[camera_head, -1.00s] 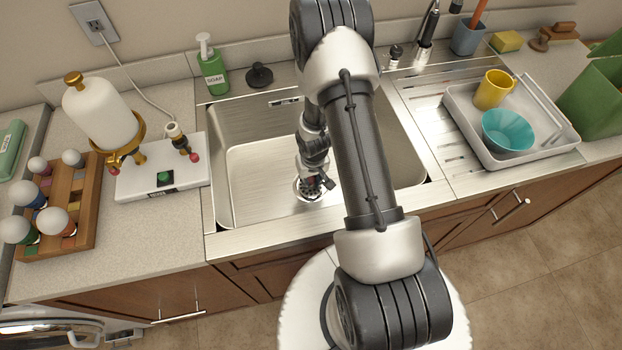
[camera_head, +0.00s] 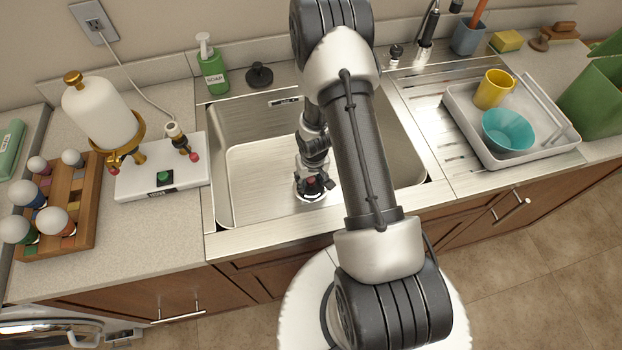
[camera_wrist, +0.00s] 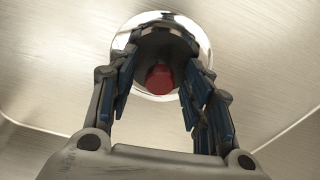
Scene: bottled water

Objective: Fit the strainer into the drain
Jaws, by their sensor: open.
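The strainer's red knob (camera_wrist: 160,79) shows between my fingers in the wrist view, with a dark body (camera_wrist: 160,42) behind it. That body lies within the shiny ring of the drain (camera_wrist: 145,20); how level or deep it sits I cannot tell. My gripper (camera_wrist: 157,108) is open, one finger on each side of the knob, with gaps between. In the head view my gripper (camera_head: 316,186) is low over the drain in the sink floor, and the red knob (camera_head: 310,180) shows small beside the fingers. My fingers and arm hide part of the drain.
The steel sink (camera_head: 255,185) has walls around my gripper. A black stopper (camera_head: 259,76) and a soap bottle (camera_head: 212,68) stand behind it. A dish tray (camera_head: 490,150) with a yellow cup and teal bowl is on the right. The sink floor is otherwise clear.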

